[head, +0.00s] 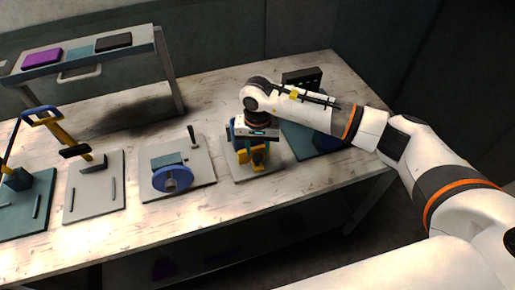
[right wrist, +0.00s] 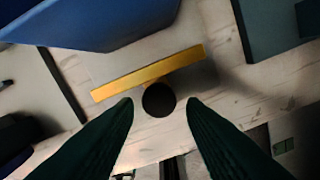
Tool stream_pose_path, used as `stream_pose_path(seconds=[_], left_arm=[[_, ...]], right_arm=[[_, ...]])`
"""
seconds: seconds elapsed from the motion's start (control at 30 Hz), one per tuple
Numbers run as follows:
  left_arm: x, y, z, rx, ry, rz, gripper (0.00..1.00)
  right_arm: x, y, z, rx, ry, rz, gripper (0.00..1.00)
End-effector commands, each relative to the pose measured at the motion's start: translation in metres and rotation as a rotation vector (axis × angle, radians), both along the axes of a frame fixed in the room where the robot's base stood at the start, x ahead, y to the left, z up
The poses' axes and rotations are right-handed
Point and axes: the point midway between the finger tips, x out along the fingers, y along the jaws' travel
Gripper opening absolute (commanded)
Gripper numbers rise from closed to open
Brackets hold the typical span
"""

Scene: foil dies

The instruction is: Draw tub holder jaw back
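The tub holder stands on a pale plate (head: 237,174) right of the table's middle, with yellow parts (head: 258,158) and a blue part mostly hidden behind my right gripper. In the right wrist view a yellow bar (right wrist: 150,74), which looks like the jaw, runs across with a round black knob (right wrist: 159,99) on its near side. A large blue body (right wrist: 100,28) lies beyond the bar. My right gripper (right wrist: 160,103) is open, its dark fingertips on either side of the knob with small gaps visible. My left gripper is out of view.
Left of the holder are a plate with a blue wheel (head: 172,179), a plate with a grey block (head: 93,163), and a teal plate (head: 28,215). A teal plate (head: 300,140) lies right, partly under my arm. A raised shelf (head: 85,45) stands back left.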

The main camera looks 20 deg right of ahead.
Motion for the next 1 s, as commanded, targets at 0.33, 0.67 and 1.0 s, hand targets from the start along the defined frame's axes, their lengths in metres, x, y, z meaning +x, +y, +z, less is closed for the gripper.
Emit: stream_pose_path(seconds=[0.33,0.67,1.0], left_arm=[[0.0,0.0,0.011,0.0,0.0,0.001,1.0],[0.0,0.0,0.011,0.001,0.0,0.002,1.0],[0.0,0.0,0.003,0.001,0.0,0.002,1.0]], right_arm=[[0.0,0.0,-0.029,0.001,0.0,0.0,0.37],[0.0,0.001,-0.03,0.002,-0.001,0.001,0.21],[0.004,0.001,-0.032,0.001,-0.003,0.0,0.0]])
